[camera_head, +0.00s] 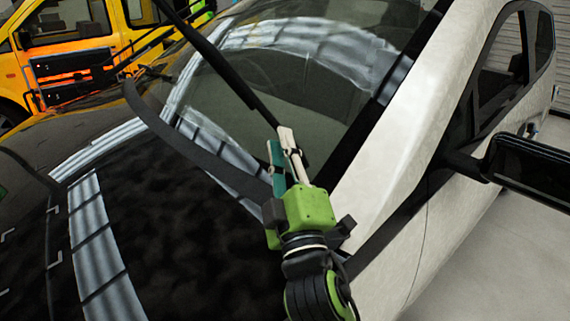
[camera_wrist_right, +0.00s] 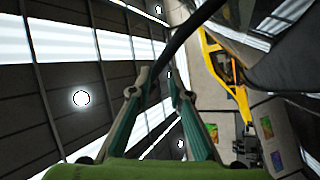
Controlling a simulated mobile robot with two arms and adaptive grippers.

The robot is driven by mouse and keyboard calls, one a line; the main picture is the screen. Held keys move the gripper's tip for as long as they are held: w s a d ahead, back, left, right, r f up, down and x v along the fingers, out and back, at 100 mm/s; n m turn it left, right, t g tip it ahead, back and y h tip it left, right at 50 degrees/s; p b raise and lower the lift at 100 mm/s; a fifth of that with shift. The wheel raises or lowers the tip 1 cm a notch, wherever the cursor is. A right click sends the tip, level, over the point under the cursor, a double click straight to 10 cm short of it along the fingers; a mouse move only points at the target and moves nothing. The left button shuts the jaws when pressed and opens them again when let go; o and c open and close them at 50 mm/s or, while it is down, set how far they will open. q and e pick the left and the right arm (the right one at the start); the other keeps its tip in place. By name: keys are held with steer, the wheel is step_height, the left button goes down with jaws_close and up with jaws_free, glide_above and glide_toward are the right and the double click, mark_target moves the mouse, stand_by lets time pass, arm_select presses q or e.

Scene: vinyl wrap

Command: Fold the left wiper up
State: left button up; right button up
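The left wiper (camera_head: 218,62) is a long black bar that runs from the top left of the head view down to my right gripper. It appears raised off the windshield (camera_head: 270,75). My right gripper (camera_head: 280,143) has green and pale fingers near the windshield's lower corner, with the wiper reaching its fingertips. In the right wrist view the dark wiper (camera_wrist_right: 190,28) passes between the fingertips of my right gripper (camera_wrist_right: 160,82), which look closed in on it. The exact contact is hard to see. My left gripper is not in view.
The black hood (camera_head: 170,230) lies left of my right arm. A white pillar (camera_head: 400,130) and a side mirror (camera_head: 530,165) are on the right. A yellow van (camera_head: 125,40) stands behind.

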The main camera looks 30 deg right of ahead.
steer(key=shift+s+a+f+p, duration=0.2)
steer(key=shift+s+f+p, duration=0.55)
steer(key=shift+s+f, duration=0.25)
